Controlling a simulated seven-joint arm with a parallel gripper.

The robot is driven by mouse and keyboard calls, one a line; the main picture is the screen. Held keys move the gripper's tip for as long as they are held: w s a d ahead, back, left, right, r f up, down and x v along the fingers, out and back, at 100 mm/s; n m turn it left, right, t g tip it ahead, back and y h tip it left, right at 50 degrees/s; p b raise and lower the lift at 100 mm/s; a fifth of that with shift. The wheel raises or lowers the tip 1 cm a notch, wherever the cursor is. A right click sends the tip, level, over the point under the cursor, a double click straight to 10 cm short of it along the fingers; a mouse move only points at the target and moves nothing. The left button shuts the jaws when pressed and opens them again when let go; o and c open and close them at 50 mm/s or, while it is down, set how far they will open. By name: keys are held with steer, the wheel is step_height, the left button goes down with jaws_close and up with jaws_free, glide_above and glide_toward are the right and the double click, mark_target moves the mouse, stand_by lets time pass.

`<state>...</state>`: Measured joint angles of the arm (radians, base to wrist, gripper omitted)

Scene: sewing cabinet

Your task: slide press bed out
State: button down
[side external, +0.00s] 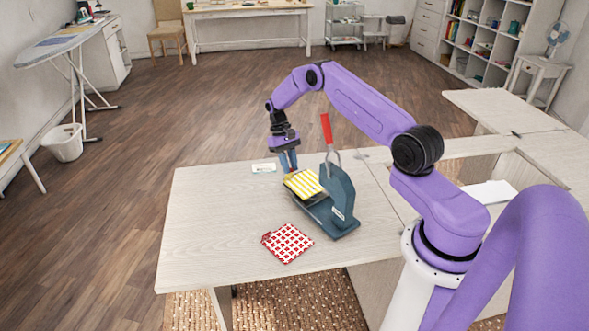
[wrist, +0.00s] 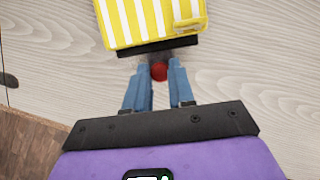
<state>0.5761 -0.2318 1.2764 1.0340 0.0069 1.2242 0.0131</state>
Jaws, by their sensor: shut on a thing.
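The press (side external: 340,195) is a dark teal frame with a red lever (side external: 326,128) pointing up, standing on the pale table. Its bed (wrist: 158,48) shows as a dark edge under a yellow-and-white striped pad (side external: 303,183); the pad also fills the top of the wrist view (wrist: 150,18). A round red knob (wrist: 158,72) sits at the near edge of the bed. My gripper (side external: 289,168), with blue fingers, is shut on this knob, one finger on each side in the wrist view. In the side view the fingers hide the knob.
A red-and-white checked pad (side external: 287,243) lies on the table in front of the press. A small white label (side external: 264,168) lies left of my gripper. The table's left part (side external: 210,215) is bare. A cabinet opening (side external: 490,170) is at the right.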

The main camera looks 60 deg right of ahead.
steer(key=shift+w+d, duration=0.2)
steer(key=shift+w, duration=0.4)
steer(key=shift+w+d, duration=0.2)
steer(key=shift+w, duration=0.55)
steer(key=shift+w+d, duration=0.1)
steer(key=c, duration=1)
jaws_free()
steer(key=shift+v, duration=3.75)
steer(key=shift+r, duration=0.1)
